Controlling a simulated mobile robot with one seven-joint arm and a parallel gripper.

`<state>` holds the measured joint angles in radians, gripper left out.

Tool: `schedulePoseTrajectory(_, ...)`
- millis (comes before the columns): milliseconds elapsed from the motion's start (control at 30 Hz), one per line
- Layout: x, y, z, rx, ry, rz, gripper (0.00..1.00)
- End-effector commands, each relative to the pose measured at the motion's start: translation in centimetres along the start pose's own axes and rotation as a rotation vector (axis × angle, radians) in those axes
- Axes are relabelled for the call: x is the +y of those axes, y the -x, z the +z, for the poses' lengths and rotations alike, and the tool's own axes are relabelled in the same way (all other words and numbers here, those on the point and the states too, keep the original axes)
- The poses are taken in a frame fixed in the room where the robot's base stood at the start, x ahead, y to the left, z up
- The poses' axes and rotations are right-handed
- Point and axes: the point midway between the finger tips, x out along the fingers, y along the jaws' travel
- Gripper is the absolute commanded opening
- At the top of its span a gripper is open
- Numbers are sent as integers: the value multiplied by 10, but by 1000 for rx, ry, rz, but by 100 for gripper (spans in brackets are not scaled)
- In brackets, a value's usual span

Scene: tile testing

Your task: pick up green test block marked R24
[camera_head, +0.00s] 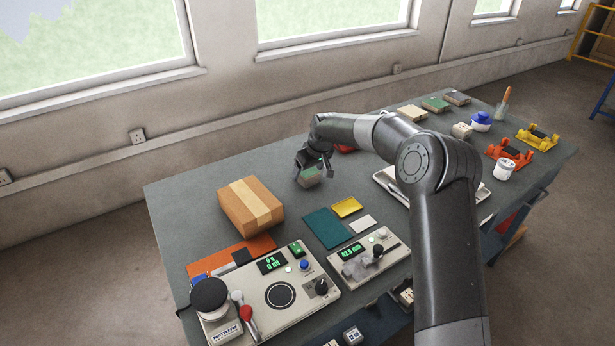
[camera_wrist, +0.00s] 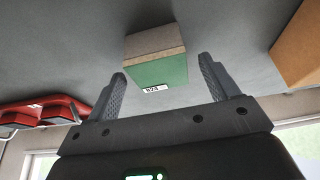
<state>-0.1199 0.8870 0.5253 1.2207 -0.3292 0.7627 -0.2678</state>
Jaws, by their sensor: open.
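The green test block (camera_head: 309,177) stands on the bench below my gripper (camera_head: 314,171). My gripper (camera_wrist: 163,68) is open, with one finger to each side of the block. The block lies around the fingertips and slightly beyond them, with gaps visible on both sides. In the head view my arm and gripper partly cover the block.
A cardboard box (camera_head: 251,207) stands left of the block. A red object (camera_wrist: 47,113) lies on the other side. Several more blocks, one of them green (camera_head: 435,104), lie at the far end. Test devices (camera_head: 278,296) fill the front. Bare bench surrounds the block.

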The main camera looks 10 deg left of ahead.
Motion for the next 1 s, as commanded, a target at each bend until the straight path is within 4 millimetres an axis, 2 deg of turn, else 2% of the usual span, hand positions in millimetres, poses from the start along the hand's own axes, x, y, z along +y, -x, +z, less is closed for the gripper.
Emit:
schedulePoseTrajectory(133, 0, -19, -1, 1, 1, 0, 80)
schedulePoseTrajectory(433, 0, -24, -1, 2, 0, 1, 80)
schedulePoseTrajectory(1000, 0, -23, -1, 1, 0, 1, 34)
